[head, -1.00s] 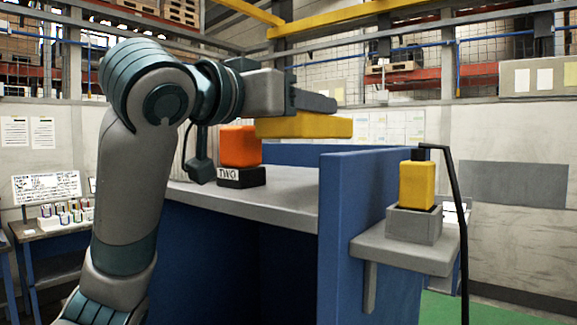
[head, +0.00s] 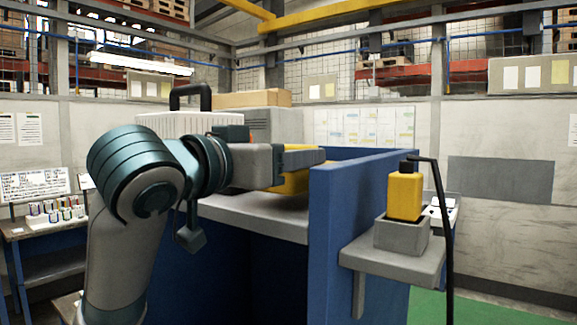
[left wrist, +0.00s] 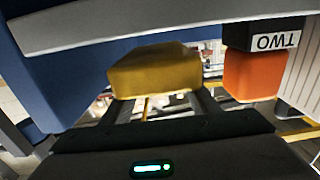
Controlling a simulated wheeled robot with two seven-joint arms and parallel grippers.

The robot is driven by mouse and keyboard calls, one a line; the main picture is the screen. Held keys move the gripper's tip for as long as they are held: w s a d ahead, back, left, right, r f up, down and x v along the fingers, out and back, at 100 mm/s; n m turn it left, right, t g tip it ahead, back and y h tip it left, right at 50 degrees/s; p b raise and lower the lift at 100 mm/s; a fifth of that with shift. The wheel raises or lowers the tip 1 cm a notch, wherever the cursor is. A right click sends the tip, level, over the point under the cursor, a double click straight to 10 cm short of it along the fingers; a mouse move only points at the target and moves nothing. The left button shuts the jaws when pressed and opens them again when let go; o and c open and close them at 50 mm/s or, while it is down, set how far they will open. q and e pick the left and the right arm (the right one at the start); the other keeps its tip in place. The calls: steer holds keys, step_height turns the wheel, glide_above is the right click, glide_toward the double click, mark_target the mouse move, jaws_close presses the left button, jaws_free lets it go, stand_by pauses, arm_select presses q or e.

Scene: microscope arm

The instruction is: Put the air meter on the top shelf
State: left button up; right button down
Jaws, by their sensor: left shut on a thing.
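My left gripper (head: 284,165) is shut on a yellow box-shaped thing, taken as the air meter (head: 304,158). It is held low over the grey top surface (head: 262,219) of the blue bench. Whether it touches that surface I cannot tell. In the left wrist view the yellow air meter (left wrist: 155,72) sits between the fingers, with the grey shelf edge (left wrist: 150,22) crossing the top of the picture. My right gripper is not in view.
An orange block (left wrist: 252,75) with a black "TWO" base (left wrist: 275,40) is beside it, mostly hidden by my arm in the head view. A blue side panel (head: 330,235) stands right. Beyond it, a yellow device (head: 405,195) with black hose sits in a grey holder (head: 402,236).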

arm_select(q)
step_height(320, 180, down, 2)
steer(key=shift+f+p, duration=0.1)
steer(key=shift+p, duration=0.2)
steer(key=shift+f, duration=0.15)
steer(key=o, duration=1.2)
